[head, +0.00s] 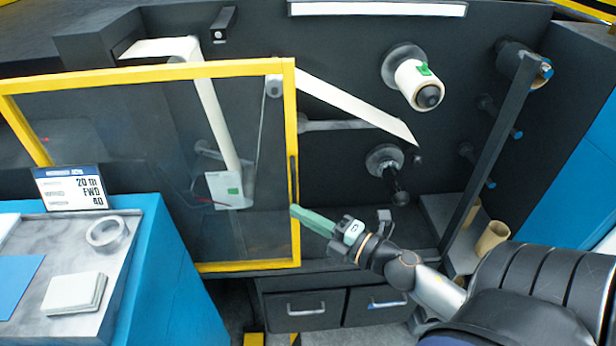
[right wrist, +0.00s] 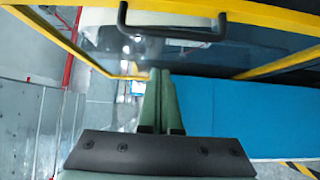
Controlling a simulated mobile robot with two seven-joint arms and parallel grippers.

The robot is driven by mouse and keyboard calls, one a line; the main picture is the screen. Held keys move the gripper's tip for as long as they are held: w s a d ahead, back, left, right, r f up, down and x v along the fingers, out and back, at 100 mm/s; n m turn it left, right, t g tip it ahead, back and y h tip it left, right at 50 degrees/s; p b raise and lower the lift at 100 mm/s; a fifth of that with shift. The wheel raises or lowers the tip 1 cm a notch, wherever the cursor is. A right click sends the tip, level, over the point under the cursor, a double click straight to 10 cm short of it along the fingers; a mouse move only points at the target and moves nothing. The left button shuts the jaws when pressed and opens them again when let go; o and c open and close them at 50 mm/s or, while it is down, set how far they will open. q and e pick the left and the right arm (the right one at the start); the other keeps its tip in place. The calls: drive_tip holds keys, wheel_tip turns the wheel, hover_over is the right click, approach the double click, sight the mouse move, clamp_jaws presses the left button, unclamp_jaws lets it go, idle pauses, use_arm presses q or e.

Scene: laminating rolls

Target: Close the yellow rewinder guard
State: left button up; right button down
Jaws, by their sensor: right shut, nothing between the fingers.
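The yellow rewinder guard (head: 297,130) is a yellow frame around a clear panel, in the left half of the head view. It stands swung out, and the right side of the machine is uncovered. Its dark upright handle (head: 292,180) is on the right frame bar; it also shows in the right wrist view (right wrist: 172,33), near the top. My right gripper (head: 297,211) has green fingers, shut and empty. Their tips overlap the right frame bar just below the handle; I cannot tell whether they touch. In the right wrist view, the fingers (right wrist: 161,80) point toward the yellow frame. My left gripper is not in view.
A roll on a spindle (head: 417,84), a web strip and an empty-looking spindle (head: 384,160) are on the dark machine face. A blue-sided bench (head: 165,270) with a sign (head: 72,187) stands at lower left. Cardboard cores (head: 490,238) stand at right.

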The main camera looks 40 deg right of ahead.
sight(294, 197)
drive_tip(key=w, duration=0.1)
drive_tip(key=w+d, duration=0.1)
drive_tip(key=w, duration=0.1)
drive_tip(key=w+d+p, duration=0.1)
drive_tip(key=w, duration=0.1)
drive_tip(key=shift+w, duration=0.15)
idle(0.4)
